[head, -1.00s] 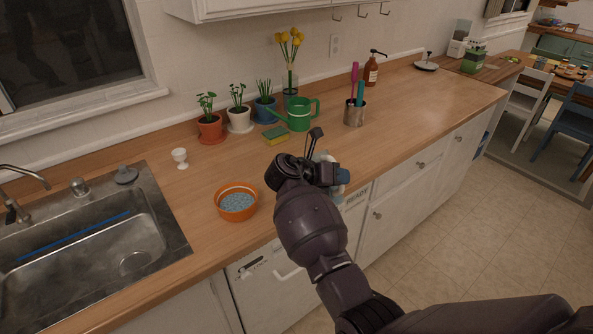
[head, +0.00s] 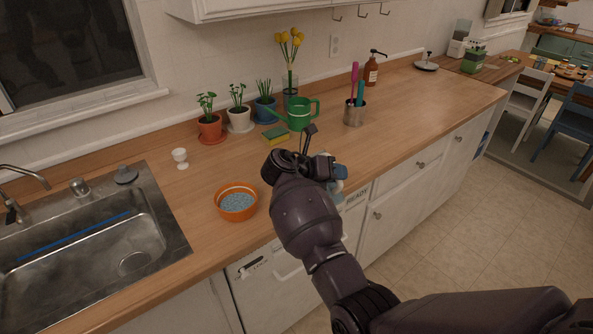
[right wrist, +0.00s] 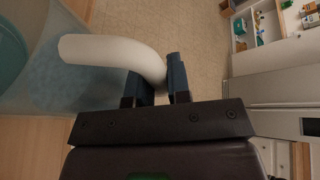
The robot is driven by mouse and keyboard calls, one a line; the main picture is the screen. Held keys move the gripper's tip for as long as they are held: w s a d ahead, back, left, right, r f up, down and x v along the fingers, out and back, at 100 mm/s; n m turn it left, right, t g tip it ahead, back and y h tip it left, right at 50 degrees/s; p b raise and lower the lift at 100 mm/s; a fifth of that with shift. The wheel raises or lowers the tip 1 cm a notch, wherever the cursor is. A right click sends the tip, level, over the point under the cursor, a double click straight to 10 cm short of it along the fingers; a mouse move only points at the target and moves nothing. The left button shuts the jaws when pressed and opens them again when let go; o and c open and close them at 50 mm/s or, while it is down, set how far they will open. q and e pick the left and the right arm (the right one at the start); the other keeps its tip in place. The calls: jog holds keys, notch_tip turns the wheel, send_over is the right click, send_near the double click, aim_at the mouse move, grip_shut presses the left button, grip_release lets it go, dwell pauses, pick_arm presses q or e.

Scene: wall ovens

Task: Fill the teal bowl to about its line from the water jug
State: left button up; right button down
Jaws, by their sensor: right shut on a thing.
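My right gripper (head: 312,160) is over the counter's front edge. In the right wrist view its dark fingers (right wrist: 160,85) are shut on the white curved handle (right wrist: 110,55) of the clear water jug (right wrist: 75,90). The jug looks bluish inside; its water level cannot be read. In the head view my gripper and forearm hide most of the jug; a pale bit (head: 338,187) shows beside them. A teal round shape, maybe the teal bowl (right wrist: 10,50), shows at the wrist view's left edge. The bowl and its line cannot be made out in the head view. My left gripper is out of view.
An orange bowl (head: 237,203) with pale blue contents stands left of my gripper. A sponge (head: 276,134), green watering can (head: 300,114), potted plants (head: 210,127) and a utensil cup (head: 354,114) stand behind. The sink (head: 90,240) is at left.

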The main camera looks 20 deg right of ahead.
jog(key=shift+w+a+r+n+g, duration=0.15)
jog(key=shift+w+r+n+g, duration=0.3)
jog(key=shift+w+n, duration=0.2)
dwell(0.7)
jog(key=shift+w+a+r+n+g+h, duration=0.2)
jog(key=shift+w+r+n+g+h, duration=0.15)
jog(key=shift+w+r+n, duration=0.3)
jog(key=shift+w+a+r+n+g+h, duration=0.15)
jog(key=shift+w+r+n+g+h, duration=0.2)
jog(key=shift+w+r, duration=0.35)
dwell(2.3)
jog(key=shift+w+a+r+n, duration=0.15)
jog(key=shift+w+r+n, duration=0.1)
jog(key=shift+w, duration=0.15)
dwell(0.5)
jog(key=s+f+m+t, duration=0.1)
jog(key=s+f, duration=0.1)
jog(key=s+d+f+m+y, duration=0.1)
jog(key=s, duration=0.1)
jog(key=shift+f+m+t, duration=0.3)
jog(key=shift+f+t, duration=0.05)
jog(key=shift+f, duration=0.05)
jog(key=shift+s+d+f+m, duration=0.1)
jog(key=shift+s+m, duration=0.25)
jog(key=shift+m, duration=0.15)
jog(key=s+d+f+m+t+y, duration=0.1)
jog(key=s+f+m+t, duration=0.4)
jog(key=s+f+m, duration=0.1)
jog(key=shift+d+f+y+b, duration=0.3)
jog(key=shift+d+b, duration=0.1)
